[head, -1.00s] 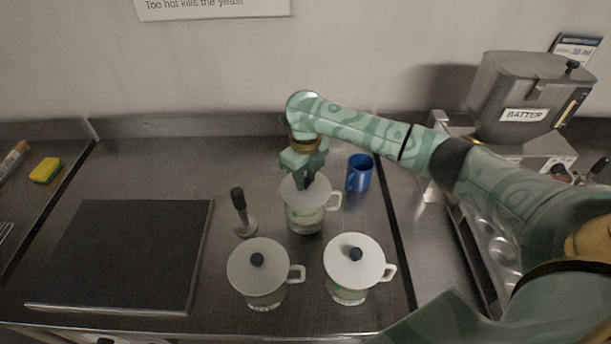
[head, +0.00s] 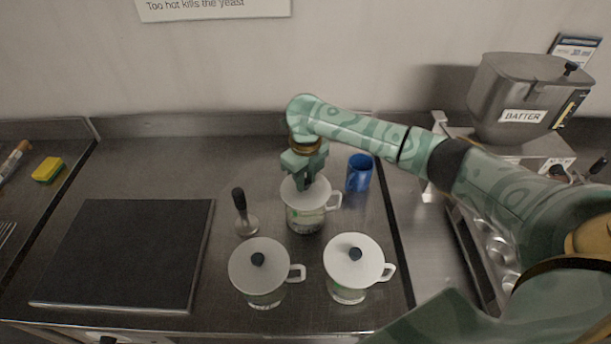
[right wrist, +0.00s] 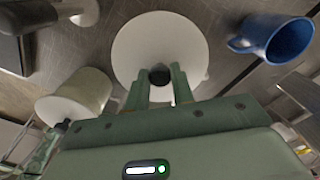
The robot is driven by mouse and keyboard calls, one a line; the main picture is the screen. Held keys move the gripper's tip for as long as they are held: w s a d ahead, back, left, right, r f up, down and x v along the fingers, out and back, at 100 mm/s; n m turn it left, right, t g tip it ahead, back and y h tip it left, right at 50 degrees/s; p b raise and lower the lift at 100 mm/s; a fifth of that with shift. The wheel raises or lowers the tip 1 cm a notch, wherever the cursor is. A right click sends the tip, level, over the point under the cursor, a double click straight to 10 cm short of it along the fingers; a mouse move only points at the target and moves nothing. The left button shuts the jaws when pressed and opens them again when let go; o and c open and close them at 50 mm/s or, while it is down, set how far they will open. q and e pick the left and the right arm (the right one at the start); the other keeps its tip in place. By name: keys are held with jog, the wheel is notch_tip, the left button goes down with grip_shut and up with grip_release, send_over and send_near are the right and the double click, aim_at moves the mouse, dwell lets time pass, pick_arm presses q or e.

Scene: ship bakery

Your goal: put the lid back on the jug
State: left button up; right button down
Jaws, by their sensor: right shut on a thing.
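Three clear jugs with white handles stand on the steel counter. The back jug (head: 306,217) has a white lid (head: 293,196) over its top, partly hidden by my gripper. My right gripper (head: 306,184) reaches down from above and is shut on that lid's dark knob. In the right wrist view the round lid (right wrist: 150,42) and its knob (right wrist: 159,75) lie between my fingertips. I cannot tell whether the lid is fully seated. The front left jug (head: 265,299) and front right jug (head: 347,293) wear white lids with dark knobs. My left gripper is not in view.
A blue mug (head: 359,173) stands just right of the back jug, and a dark-handled tamper (head: 243,212) stands to its left. A dark board (head: 125,255) covers the left counter. A batter machine (head: 525,100) is at the right. A yellow sponge (head: 47,169) lies far left.

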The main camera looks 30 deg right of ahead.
dwell(0.3)
jog(key=c, duration=0.6)
grip_release()
jog(key=shift+c, duration=0.2)
jog(key=shift+r, duration=0.1)
notch_tip(320, 180, up, 7)
jog(key=p, duration=0.8)
